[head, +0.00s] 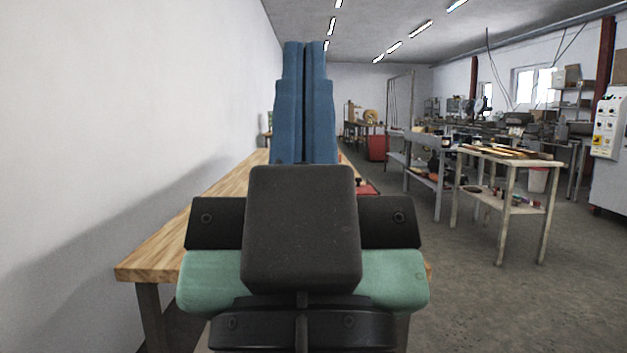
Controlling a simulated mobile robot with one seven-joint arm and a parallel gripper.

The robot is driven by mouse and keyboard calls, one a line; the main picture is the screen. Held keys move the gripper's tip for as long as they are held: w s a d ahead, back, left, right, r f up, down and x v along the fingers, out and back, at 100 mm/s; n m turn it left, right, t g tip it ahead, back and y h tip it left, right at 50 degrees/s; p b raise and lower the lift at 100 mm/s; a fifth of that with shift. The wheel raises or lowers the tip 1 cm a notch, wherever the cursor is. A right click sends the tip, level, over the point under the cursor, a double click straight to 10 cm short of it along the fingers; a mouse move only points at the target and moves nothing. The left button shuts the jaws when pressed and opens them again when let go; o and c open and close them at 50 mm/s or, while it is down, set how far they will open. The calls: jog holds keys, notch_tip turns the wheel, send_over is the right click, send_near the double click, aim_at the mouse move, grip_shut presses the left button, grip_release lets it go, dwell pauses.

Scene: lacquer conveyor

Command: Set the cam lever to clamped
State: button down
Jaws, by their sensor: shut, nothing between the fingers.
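My gripper (305,60) fills the middle of the head view, with its two long blue fingers side by side and shut on nothing. Its dark body and green part hide much of the wooden table (165,250) behind it. I cannot make out a cam lever; it may be hidden behind my gripper. Just right of my gripper, a small part of something red and flat (368,190) shows at the table, with a small dark piece (361,182) by it. I cannot tell what these belong to.
A white wall (120,120) runs close along the table's left side. On the right stand a light workbench (505,155) and a grey table (410,135) with objects on them. Bare floor (500,310) lies open at the lower right.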

notch_tip(320, 180, up, 31)
jog(key=p, duration=2.8)
jog(key=shift+f, duration=0.2)
jog(key=shift+w, duration=0.1)
